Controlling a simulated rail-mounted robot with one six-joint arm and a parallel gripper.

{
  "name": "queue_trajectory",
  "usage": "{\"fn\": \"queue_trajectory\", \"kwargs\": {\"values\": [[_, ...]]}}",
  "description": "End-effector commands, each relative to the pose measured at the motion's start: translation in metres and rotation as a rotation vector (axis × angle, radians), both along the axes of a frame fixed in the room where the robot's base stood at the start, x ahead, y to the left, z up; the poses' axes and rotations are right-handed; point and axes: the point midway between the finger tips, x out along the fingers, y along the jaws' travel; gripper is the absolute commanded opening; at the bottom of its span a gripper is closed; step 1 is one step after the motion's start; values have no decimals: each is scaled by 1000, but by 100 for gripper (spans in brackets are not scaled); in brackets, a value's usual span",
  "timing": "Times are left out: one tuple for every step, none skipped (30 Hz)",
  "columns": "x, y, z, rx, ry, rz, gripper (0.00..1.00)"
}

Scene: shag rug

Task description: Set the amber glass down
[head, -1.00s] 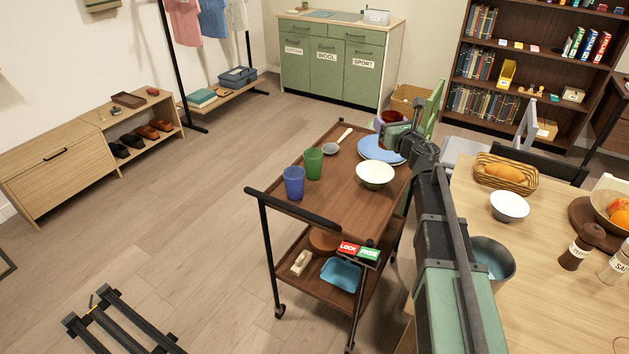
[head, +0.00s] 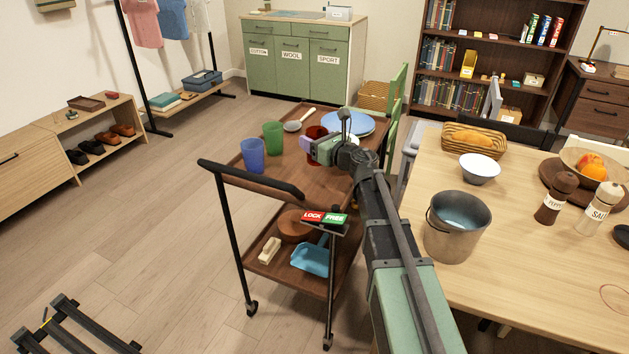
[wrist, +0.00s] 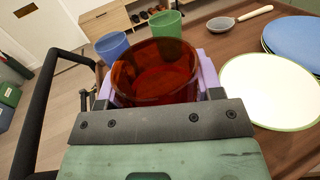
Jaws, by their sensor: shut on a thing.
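The amber glass (wrist: 155,75) is between the fingers of my gripper (wrist: 155,92) in the wrist view, upright with its open rim up. In the head view the amber glass (head: 317,132) shows partly behind my gripper (head: 308,146), over the top shelf of the wooden trolley (head: 232,160). My gripper is shut on the glass. I cannot tell whether the glass's base touches the shelf. A green glass (head: 273,138) and a blue glass (head: 253,155) stand to its left on the trolley.
Blue plates (head: 347,122) and a ladle (head: 298,123) lie at the trolley's far end. A black handle (head: 250,180) edges the trolley's near side. A metal pot (head: 455,225) stands on the table.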

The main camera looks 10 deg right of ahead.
Motion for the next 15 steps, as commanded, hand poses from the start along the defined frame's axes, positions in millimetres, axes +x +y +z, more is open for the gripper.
{"fn": "queue_trajectory", "kwargs": {"values": [[0,0,-21,0,0,0,27],[0,0,-22,0,0,0,27],[0,0,-22,0,0,0,27],[0,0,-20,0,0,0,27],[0,0,-19,0,0,0,27],[0,0,-19,0,0,0,27],[0,0,-22,0,0,0,27],[0,0,-26,0,0,0,27],[0,0,-35,0,0,0,27],[0,0,-43,0,0,0,27],[0,0,-50,0,0,0,27],[0,0,-59,0,0,-1,27],[0,0,-63,0,0,0,27],[0,0,-65,0,0,0,27],[0,0,-64,0,0,0,27]]}}
